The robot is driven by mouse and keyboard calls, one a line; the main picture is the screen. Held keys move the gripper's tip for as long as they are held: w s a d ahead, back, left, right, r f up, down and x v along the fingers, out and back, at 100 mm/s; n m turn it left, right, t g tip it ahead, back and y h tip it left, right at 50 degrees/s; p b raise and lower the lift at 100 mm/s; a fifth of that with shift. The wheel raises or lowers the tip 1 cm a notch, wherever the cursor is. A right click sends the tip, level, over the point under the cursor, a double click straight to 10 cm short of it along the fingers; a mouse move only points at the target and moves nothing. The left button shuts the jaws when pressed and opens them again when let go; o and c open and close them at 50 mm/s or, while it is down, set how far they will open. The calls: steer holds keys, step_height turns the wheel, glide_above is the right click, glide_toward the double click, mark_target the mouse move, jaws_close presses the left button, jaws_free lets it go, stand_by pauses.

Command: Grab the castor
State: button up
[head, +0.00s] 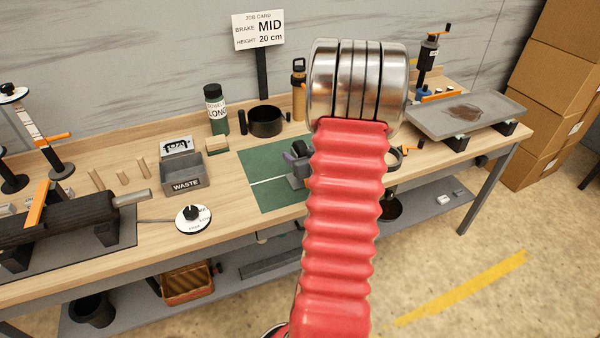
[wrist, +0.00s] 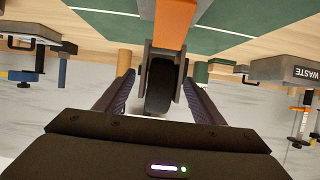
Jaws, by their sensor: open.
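The castor (wrist: 158,88) shows in the wrist view as a dark wheel in a grey fork, with an orange bar running from it towards the top edge. My gripper (wrist: 157,78) is open, with one dark finger on each side of the wheel. I see a gap beside the wheel on both sides, and the jaws are not closed on it. In the head view my red bellows arm covers most of this spot. Only some grey parts (head: 297,170) show at its left edge over the green mat (head: 265,190), and I cannot tell which they are.
A grey tray (head: 440,120) with a brown stain is at the right. A job card (head: 258,30) reads MID, 20 cm.

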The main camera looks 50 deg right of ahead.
steer(key=shift+c, duration=0.2)
jaws_close()
stand_by(0.6)
